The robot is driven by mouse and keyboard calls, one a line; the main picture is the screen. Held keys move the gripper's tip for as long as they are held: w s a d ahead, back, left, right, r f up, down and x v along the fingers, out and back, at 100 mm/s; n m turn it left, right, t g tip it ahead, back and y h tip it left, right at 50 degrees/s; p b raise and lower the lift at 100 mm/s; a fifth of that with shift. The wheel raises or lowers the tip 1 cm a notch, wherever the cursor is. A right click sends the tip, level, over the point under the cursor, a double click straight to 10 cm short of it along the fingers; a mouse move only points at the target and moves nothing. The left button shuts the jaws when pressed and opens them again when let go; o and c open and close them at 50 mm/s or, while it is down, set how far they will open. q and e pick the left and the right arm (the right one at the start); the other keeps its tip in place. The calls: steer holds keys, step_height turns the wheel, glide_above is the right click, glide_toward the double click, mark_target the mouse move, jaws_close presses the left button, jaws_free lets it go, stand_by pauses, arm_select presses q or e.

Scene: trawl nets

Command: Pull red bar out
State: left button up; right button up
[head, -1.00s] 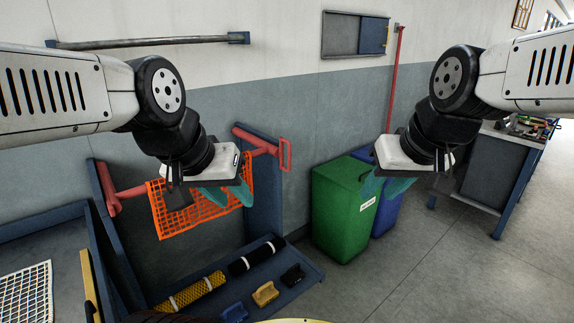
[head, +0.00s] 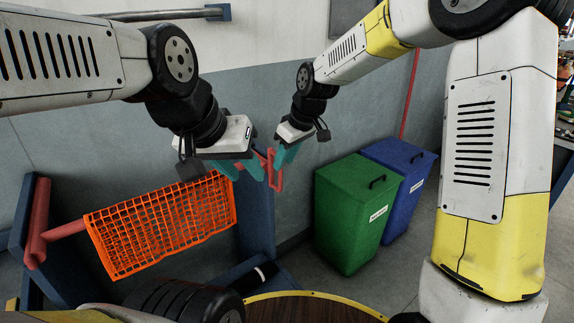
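The red bar (head: 67,230) runs through the orange net (head: 165,225) on a blue rack. Its right end has a red loop handle (head: 275,178), which shows just past the blue post. My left gripper (head: 225,166) is open in front of the net's upper right part and the bar's right end; I see nothing held in it. My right gripper (head: 284,155) has its teal fingers at the upper part of the handle. Whether they touch or close on it cannot be told. The middle of the bar is hidden by the net.
A green bin (head: 350,220) and a blue bin (head: 395,185) stand on the floor right of the rack. A round wooden tabletop (head: 310,307) is at the bottom. A metal rail (head: 170,14) is on the wall above.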

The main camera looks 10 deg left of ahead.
steer(key=x, duration=0.5)
steer(key=shift+f, duration=0.25)
jaws_close()
stand_by(1.2)
